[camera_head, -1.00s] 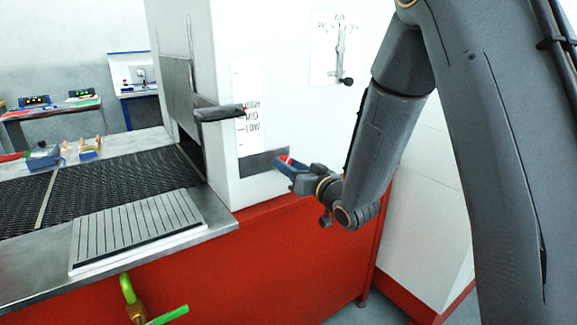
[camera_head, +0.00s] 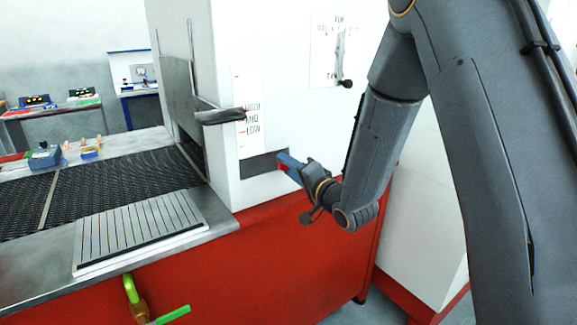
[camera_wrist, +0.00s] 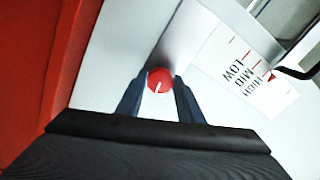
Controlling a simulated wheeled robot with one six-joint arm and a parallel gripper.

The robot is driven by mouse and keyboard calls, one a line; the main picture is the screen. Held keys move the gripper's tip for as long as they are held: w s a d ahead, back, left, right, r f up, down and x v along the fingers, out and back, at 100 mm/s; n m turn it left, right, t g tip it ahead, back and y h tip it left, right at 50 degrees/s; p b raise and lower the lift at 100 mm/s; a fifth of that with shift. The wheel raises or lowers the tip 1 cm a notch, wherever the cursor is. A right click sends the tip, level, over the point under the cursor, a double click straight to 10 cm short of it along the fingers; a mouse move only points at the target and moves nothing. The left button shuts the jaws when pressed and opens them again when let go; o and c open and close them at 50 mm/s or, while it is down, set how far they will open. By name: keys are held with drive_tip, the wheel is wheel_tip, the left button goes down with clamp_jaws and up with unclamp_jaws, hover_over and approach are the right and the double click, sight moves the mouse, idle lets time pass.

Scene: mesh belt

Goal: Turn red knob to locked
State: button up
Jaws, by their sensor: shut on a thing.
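The red knob (camera_wrist: 160,82) sits on a grey plate (camera_wrist: 188,38) on the white machine housing. It is round with a pale mark on its face. In the wrist view my gripper (camera_wrist: 160,88) has one blue finger on each side of the knob, shut on it. In the head view my gripper (camera_head: 283,162) is at the dark grey plate (camera_head: 258,165) low on the housing, and the fingers mostly hide the knob. I cannot read any locked marking.
A LOW, MID, HIGH scale (camera_head: 250,115) is above the plate, with a black-handled lever (camera_head: 220,116) beside it. The mesh belt (camera_head: 110,182) runs left. A green-handled valve (camera_head: 130,290) is on the red front.

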drive_tip(key=shift+m, duration=1.1)
drive_tip(key=o, duration=1.1)
drive_tip(key=shift+c, duration=0.2)
drive_tip(key=b+v, duration=0.1)
drive_tip(key=v, duration=0.6)
drive_tip(key=shift+s+d, duration=0.3)
